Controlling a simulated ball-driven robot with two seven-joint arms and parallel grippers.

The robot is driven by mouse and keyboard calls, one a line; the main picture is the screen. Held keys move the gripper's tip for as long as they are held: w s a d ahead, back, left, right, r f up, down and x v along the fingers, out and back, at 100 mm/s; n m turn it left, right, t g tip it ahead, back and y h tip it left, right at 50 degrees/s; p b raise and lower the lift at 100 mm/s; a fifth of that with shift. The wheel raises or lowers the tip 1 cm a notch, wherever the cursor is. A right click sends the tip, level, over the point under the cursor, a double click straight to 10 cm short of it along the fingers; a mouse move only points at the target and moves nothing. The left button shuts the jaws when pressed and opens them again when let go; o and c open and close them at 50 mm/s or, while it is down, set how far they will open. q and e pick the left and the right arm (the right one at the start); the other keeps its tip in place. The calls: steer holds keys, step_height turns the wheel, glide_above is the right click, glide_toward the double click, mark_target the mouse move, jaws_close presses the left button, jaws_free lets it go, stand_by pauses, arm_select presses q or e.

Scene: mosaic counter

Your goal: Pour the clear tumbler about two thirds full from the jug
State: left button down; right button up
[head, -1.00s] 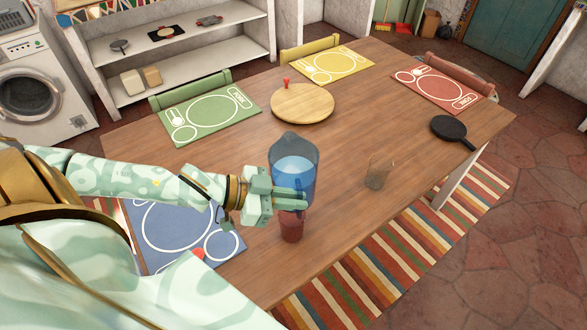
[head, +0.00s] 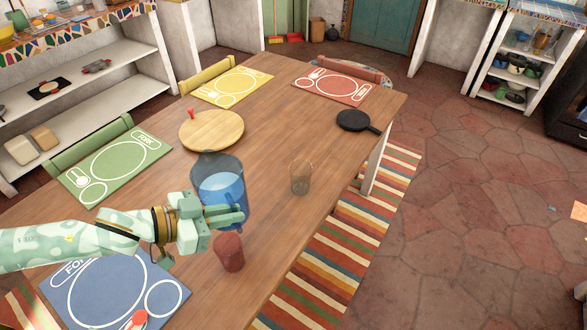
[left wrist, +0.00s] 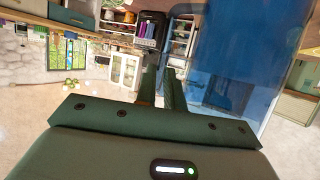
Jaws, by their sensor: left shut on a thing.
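The clear tumbler (head: 301,177) stands upright on the wooden table, to the right of the jug; I see no liquid in it. My left gripper (head: 228,215) is shut on the jug. The jug also fills the right part of the left wrist view (left wrist: 235,60), beside the gripper fingers (left wrist: 162,85). Whether the jug's base is clear of the table is hard to tell. My right gripper is not in view.
A dark red cup (head: 229,252) stands close below the jug in the picture. A round wooden board (head: 212,131) with a red knob lies behind it. A black pan (head: 357,121) lies near the table's right edge. The table around the tumbler is clear.

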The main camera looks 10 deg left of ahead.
arm_select(q)
steer(key=w+d+r, duration=0.3)
steer(key=w+d, duration=0.3)
steer(key=w, duration=0.2)
steer(key=w+d+r, duration=0.2)
steer(key=w+d, duration=0.5)
steer(key=w+d+f, duration=0.3)
steer(key=d+f, duration=0.2)
steer(key=f, duration=0.2)
steer(key=shift+f+b, duration=0.3)
steer(key=shift+b, duration=0.1)
steer(key=shift+d, duration=0.1)
